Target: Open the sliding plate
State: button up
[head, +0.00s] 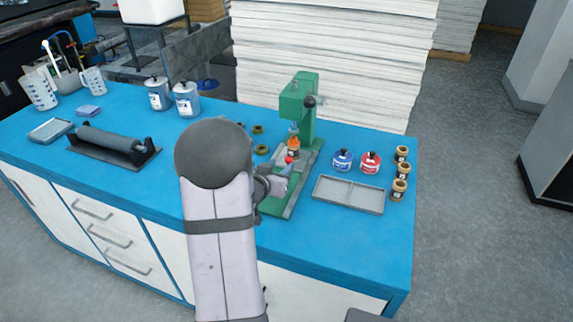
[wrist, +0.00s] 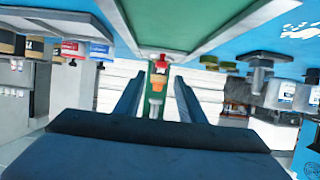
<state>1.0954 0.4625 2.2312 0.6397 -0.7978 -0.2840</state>
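The green press (head: 298,105) stands on the blue bench, its grey base plate (head: 302,182) running toward the front. A red knob (head: 289,159) sits low on the press, in front of an orange-topped piece (head: 293,146). My gripper (head: 284,172) is at the front of the press, close to the knob; the arm partly covers it. In the wrist view, which looks upside down, the two dark fingers (wrist: 158,88) are apart with nothing held. The red knob (wrist: 161,58) shows ahead, between the fingers' lines. Whether a finger touches it cannot be told.
A grey tray (head: 348,194), blue and red tins (head: 370,162) and several small jars (head: 400,170) stand right of the press. Olive rings (head: 258,129) lie left of it. A roller (head: 112,140) is farther left. Stacked white sheets (head: 335,60) rise behind.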

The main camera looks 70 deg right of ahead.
aim_at(288, 159)
jog(key=shift+p+x, duration=0.6)
jog(key=shift+x, duration=3)
jog(key=shift+w, duration=0.1)
jog(key=shift+c, duration=0.6)
jog(key=shift+a, duration=0.1)
grip_shut()
